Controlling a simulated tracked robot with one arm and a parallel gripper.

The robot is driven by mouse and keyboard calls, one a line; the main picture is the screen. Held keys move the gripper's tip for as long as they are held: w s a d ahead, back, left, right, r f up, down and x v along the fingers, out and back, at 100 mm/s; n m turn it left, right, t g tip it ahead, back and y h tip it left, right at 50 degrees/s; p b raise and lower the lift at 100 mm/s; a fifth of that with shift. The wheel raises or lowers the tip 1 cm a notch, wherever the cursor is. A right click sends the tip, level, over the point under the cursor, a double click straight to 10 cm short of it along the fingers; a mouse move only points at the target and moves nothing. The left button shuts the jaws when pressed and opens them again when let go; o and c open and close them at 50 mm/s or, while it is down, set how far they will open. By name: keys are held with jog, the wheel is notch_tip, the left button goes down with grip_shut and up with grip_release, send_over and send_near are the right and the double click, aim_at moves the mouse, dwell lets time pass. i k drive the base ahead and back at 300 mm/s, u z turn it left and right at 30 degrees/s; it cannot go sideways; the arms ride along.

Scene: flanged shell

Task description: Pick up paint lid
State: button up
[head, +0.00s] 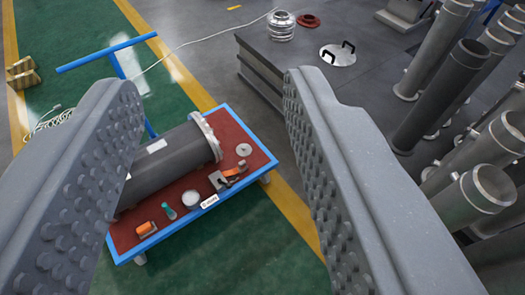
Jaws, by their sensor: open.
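My gripper (212,88) is open, with its two grey studded fingers wide apart and nothing between them. It is above a blue-framed cart (262,133) with a red top. A small flat round grey disc (244,150) lies on the cart near its right corner. A small round pale can or lid (191,199) sits near the cart's front edge. I cannot tell which of these two is the paint lid. Both are well beyond the fingers and untouched. The left finger hides the cart's left part.
A dark flanged cylinder (172,162) lies along the cart. An orange-and-grey tool (230,176), a teal item (168,212) and an orange item (147,229) are near the front edge. A dark platform (300,65) stands behind. Upright pipes (436,95) crowd the right. Green floor is clear in front.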

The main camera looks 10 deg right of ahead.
aim_at(244, 150)
jog(key=u, duration=0.55)
jog(key=k, duration=0.55)
jog(key=z, duration=0.75)
jog(key=i, duration=2.8)
jog(key=u, duration=0.65)
jog(key=k, duration=0.6)
jog(key=u, duration=0.15)
